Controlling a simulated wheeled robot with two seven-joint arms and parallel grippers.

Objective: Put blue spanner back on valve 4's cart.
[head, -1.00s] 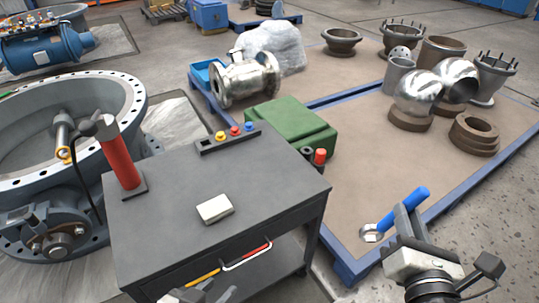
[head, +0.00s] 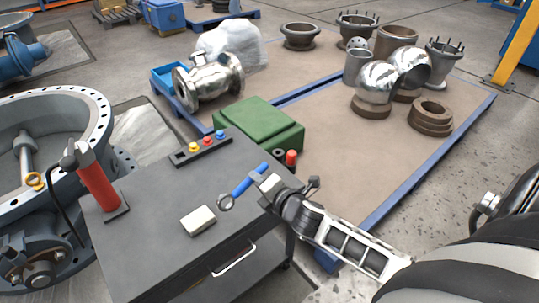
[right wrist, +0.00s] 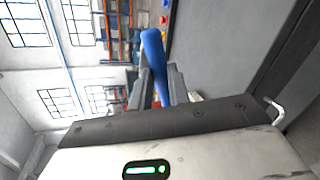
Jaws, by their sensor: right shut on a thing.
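My right gripper (head: 264,183) is shut on the blue spanner (head: 243,186) and holds it at the right edge of the dark grey cart (head: 150,228). The spanner's silver ring end (head: 226,202) points left over the cart top; whether it touches the top I cannot tell. In the right wrist view the blue handle (right wrist: 153,50) stands up between the fingers (right wrist: 158,90), and the ring end is hidden. My left gripper is out of view.
On the cart stand a red cylinder (head: 97,188), a pale block (head: 198,220) and a rack with coloured knobs (head: 203,148). A green case (head: 258,125) lies on the pallet (head: 325,150) behind. A large valve (head: 45,120) stands left. The cart top's middle is clear.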

